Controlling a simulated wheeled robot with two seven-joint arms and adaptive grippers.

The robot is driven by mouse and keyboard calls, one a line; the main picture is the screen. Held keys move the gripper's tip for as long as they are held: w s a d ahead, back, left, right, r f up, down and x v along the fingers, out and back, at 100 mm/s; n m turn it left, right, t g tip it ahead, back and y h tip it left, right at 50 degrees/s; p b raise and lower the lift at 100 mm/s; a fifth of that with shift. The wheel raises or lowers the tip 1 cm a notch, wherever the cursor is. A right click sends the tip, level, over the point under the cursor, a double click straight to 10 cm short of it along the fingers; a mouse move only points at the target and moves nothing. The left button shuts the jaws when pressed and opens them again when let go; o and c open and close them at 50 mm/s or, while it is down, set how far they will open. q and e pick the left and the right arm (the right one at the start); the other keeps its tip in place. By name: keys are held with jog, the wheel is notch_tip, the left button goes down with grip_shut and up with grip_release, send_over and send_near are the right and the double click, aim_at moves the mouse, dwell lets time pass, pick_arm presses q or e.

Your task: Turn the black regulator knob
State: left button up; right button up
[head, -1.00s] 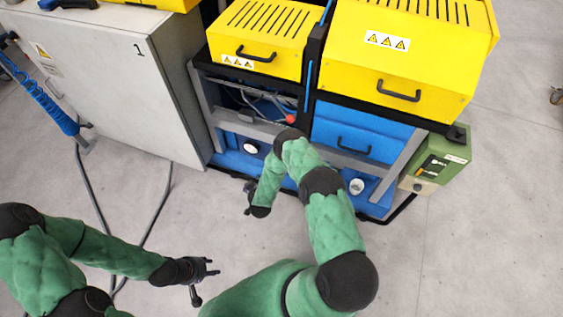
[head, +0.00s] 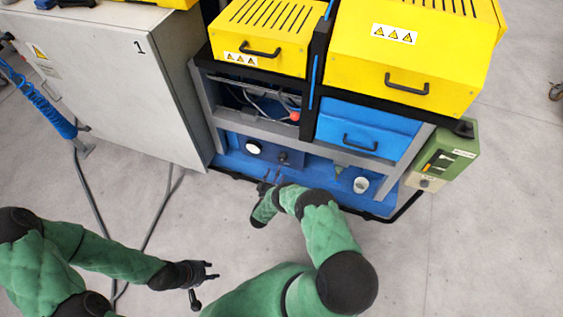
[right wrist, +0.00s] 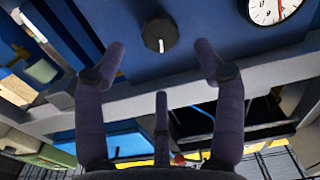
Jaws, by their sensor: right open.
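The black regulator knob (head: 283,157) is on the blue lower panel of the machine, right of a white round gauge (head: 253,147). In the right wrist view the knob (right wrist: 160,32) shows a white pointer line, and the gauge (right wrist: 274,8) is at the top right. My right gripper (head: 270,180) is just in front of the panel, below the knob in the head view. Its fingers (right wrist: 160,60) are spread and empty, with the knob seen between and beyond them, apparently untouched.
Above the panel are a grey frame bar, an open bay with cables and a red knob (head: 295,117), and a blue drawer (head: 365,130). A white cup-like part (head: 361,184) is to the right. A grey cabinet (head: 95,75) stands left.

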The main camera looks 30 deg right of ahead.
aim_at(282, 160)
jog(key=b+x, duration=0.2)
jog(key=x, duration=0.4)
jog(key=shift+w+d+f, duration=0.1)
jog(key=shift+w+d, duration=0.15)
jog(key=shift+d, duration=0.05)
jog(key=shift+w+d, duration=0.4)
jog(key=shift+d, duration=0.05)
jog(key=c, duration=1.1)
